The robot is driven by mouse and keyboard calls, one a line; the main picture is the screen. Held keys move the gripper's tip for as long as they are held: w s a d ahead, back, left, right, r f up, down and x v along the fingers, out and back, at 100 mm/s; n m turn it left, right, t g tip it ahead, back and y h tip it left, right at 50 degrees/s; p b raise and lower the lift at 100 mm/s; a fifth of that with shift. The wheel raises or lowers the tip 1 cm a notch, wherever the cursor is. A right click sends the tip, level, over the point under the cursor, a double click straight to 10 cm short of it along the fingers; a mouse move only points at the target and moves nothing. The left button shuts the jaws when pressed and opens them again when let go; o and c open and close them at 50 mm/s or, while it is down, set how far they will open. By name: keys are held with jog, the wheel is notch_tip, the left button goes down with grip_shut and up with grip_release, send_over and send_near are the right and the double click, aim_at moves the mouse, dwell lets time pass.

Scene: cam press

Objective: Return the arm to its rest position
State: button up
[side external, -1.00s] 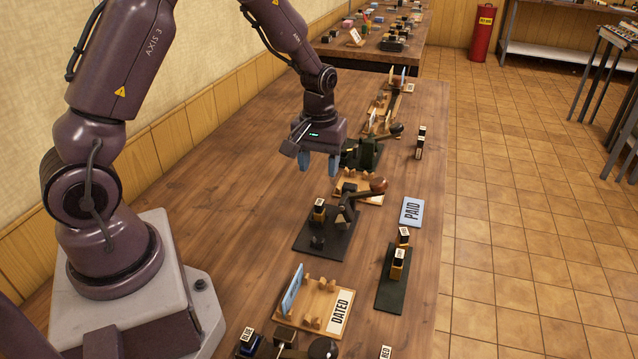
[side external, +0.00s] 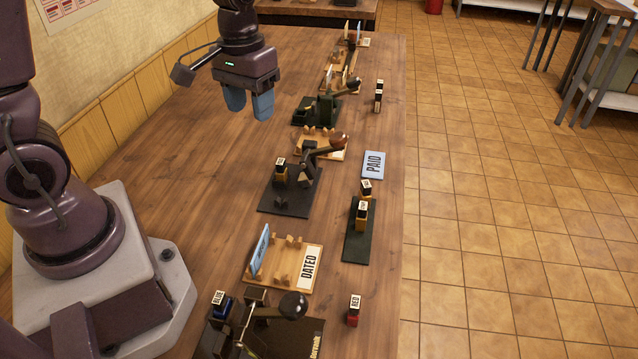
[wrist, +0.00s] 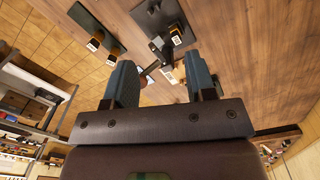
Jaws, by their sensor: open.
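My gripper (side external: 250,103) hangs in the air over the bare left part of the table in the side view, left of the green press (side external: 318,108). Its two blue fingers point down with a gap between them and nothing in it. In the wrist view my gripper (wrist: 160,85) also shows its fingers apart and empty. A dark lever press (side external: 305,175) with a brown knob stands on a black plate (side external: 282,203), apart from the gripper.
A wooden rack marked DATED (side external: 311,266), a blue PAID card (side external: 373,165) and a red-based stamp (side external: 353,312) lie nearer. Another lever press with a black knob (side external: 292,305) stands at the front. The table's left side (side external: 200,150) is clear.

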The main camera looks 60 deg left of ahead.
jog(key=s+d+r+m+t, duration=0.4)
jog(key=s+d+r+t, duration=0.1)
jog(key=s+r, duration=0.5)
jog(key=shift+s+d+r+m+t, duration=0.3)
jog(key=shift+d+r, duration=0.5)
jog(key=shift+r, duration=0.4)
